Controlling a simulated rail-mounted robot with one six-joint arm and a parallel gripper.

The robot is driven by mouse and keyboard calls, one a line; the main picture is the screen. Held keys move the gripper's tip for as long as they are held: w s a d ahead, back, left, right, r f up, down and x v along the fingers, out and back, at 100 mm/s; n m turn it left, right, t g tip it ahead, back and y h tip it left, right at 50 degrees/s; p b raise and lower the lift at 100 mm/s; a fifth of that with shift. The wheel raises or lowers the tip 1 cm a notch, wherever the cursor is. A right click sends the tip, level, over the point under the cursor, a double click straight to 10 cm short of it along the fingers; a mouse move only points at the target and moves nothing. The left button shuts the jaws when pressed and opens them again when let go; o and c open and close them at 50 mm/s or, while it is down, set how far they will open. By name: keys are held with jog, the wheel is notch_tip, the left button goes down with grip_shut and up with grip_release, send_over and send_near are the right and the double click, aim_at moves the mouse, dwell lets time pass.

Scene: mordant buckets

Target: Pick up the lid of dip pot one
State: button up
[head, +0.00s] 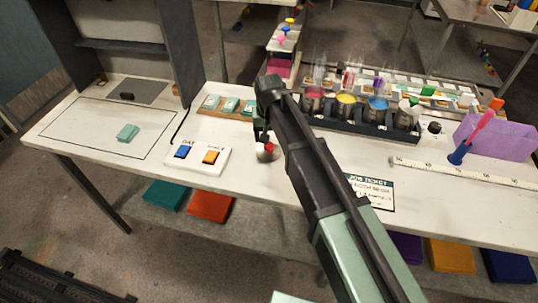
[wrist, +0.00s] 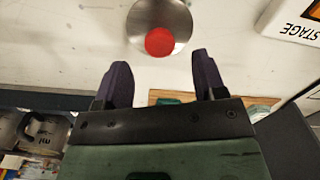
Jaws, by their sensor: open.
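A round metal lid with a red knob (wrist: 159,42) lies on the white bench in the wrist view. In the head view the lid (head: 268,154) is partly hidden by my arm, left of the dip pots. My gripper (wrist: 160,72) is open and empty, its two dark fingers apart. The lid shows beyond the fingertips, its red knob roughly in line with the gap. In the head view my gripper (head: 262,132) is above the lid, with the fingers hard to make out. Several dip pots stand in a dark rack (head: 362,128); which is pot one cannot be read.
A button box (head: 196,160) with blue and orange buttons sits left of the lid. A wooden tray (head: 204,111) of teal blocks lies behind. Bare bench surrounds the lid.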

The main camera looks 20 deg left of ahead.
aim_at(269, 144)
notch_tip(269, 144, down, 5)
jog(key=b, duration=0.4)
jog(key=shift+s+f, duration=0.1)
jog(key=shift+r, duration=0.25)
jog(key=shift+c, duration=0.4)
jog(key=c, duration=0.9)
jog(key=shift+c, duration=0.2)
